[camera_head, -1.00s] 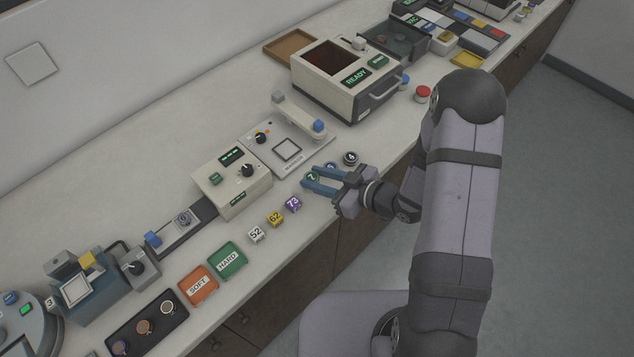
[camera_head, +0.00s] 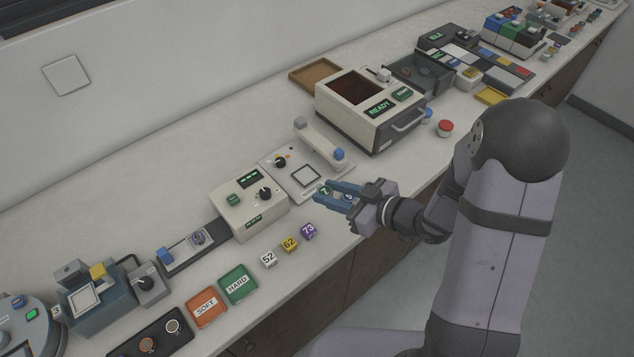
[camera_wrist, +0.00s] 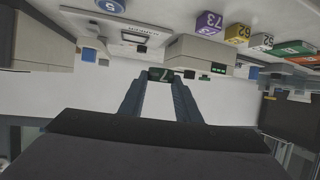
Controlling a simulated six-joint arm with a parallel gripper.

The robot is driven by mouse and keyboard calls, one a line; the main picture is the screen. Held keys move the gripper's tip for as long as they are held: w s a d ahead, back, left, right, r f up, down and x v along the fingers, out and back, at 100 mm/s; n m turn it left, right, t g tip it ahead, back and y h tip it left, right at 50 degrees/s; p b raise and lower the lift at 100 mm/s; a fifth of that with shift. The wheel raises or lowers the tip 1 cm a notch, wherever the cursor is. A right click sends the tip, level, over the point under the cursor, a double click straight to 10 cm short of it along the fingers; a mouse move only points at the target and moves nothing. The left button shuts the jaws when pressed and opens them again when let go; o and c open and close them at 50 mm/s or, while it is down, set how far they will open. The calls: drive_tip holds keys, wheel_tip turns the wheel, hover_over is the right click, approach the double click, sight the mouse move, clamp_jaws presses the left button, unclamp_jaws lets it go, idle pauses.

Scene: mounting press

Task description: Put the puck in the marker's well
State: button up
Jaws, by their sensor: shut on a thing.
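My gripper (camera_head: 327,194) is shut on a green puck (camera_head: 325,190) with a pale 7 on its face. The wrist view shows this puck (camera_wrist: 160,74) between the two blue fingertips, with white bench behind it. The marker (camera_head: 281,178) is a light plate with a black knob and a blue-tipped arm over its back right. Its well (camera_head: 305,176) is a dark-framed pale square that looks empty. The puck is just right and in front of the well, apart from it. A blue puck (camera_head: 347,196) shows between my fingers, on the bench beyond.
Numbered cubes 73 (camera_head: 308,231), 62 (camera_head: 289,244) and 52 (camera_head: 268,260) stand at the front left. A cream control box (camera_head: 247,203) adjoins the marker's left side. The press reading READY (camera_head: 365,110) stands behind to the right. Green and orange trays lie further left.

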drive_tip(key=a+f+b, duration=0.2)
drive_tip(key=a, duration=0.1)
drive_tip(key=shift+s+f+n+g+y+b, duration=0.1)
drive_tip(key=shift+s+n+g+y+b, duration=0.05)
drive_tip(key=shift+n+g+y+b, duration=0.2)
drive_tip(key=w+a+r+n+g+b, duration=0.2)
drive_tip(key=w+a+b, duration=0.1)
drive_tip(key=w+a, duration=0.1)
wheel_tip(320, 180, up, 3)
drive_tip(key=m+t, duration=0.3)
hover_over(311, 179)
drive_tip(key=shift+a, duration=0.1)
drive_tip(key=shift+w+f, duration=0.1)
drive_tip(key=shift+f, duration=4.95)
drive_tip(key=shift+f+b, duration=0.1)
drive_tip(key=shift+b, duration=0.25)
